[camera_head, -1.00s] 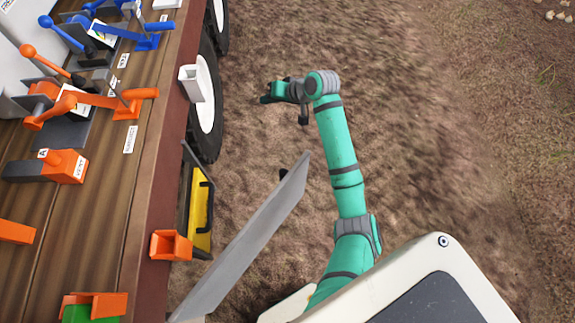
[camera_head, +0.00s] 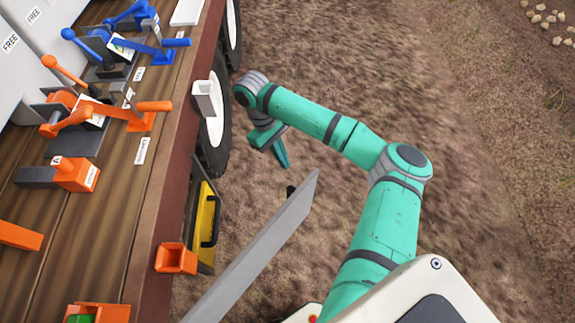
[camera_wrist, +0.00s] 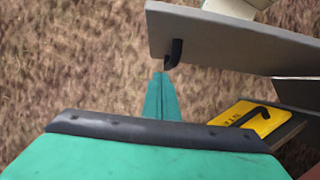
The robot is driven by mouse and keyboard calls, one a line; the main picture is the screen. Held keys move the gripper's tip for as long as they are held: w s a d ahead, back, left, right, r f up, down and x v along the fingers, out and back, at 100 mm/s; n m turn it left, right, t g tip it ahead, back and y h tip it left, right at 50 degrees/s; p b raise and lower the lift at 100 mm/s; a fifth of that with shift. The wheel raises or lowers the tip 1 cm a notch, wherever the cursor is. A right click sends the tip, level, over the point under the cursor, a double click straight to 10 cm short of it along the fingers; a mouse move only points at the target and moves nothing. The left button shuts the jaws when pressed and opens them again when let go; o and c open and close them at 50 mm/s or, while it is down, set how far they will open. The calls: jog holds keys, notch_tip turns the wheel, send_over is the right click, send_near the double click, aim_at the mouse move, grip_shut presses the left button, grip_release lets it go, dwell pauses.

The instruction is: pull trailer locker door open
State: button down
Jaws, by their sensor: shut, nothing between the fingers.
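The locker door (camera_head: 262,242) is a grey panel standing out at an angle from the trailer's side, so it is partly open. A black handle (camera_head: 290,190) sticks out of its far face near the free edge. The door (camera_wrist: 225,38) and its handle (camera_wrist: 174,54) also show in the wrist view. My gripper (camera_head: 282,156) is shut and empty, just beyond the door's free edge in the head view. In the wrist view its closed fingertips (camera_wrist: 160,76) point toward the handle and look close to it, apart from it. The hinge side is hidden.
A yellow case (camera_head: 207,220) with a black handle sits in the locker opening; it also shows in the wrist view (camera_wrist: 253,117). The trailer deck (camera_head: 110,200) carries orange and blue levers. Wheels (camera_head: 214,125) stand behind the locker. Bare dirt lies open to the right.

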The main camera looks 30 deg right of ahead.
jog(key=s+d+f, duration=0.2)
jog(key=s+f, duration=0.4)
jog(key=f, duration=0.2)
jog(key=shift+s, duration=0.35)
jog(key=shift+d, duration=0.15)
